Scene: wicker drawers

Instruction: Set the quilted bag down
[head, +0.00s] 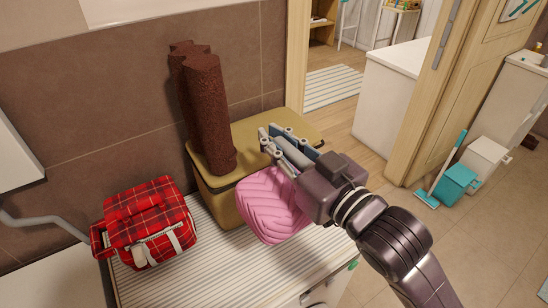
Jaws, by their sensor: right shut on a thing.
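The pink quilted bag (268,207) is in the middle of the head view, below and against the front of a mustard-coloured box. My right gripper (278,146) is shut on the bag's upper part, with its fingers near the box's top edge. The fingers and wrist hide part of the bag's top and right side. The bag hangs over or touches the striped mat (190,285); I cannot tell which. My left gripper is not in view.
The mustard box (215,195) carries brown rolled things (205,110) standing against the wall. A red plaid bag (147,220) lies on the mat's left side. The mat's front middle is clear. A doorway, a white cabinet (388,88) and a teal dustpan (457,183) are at right.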

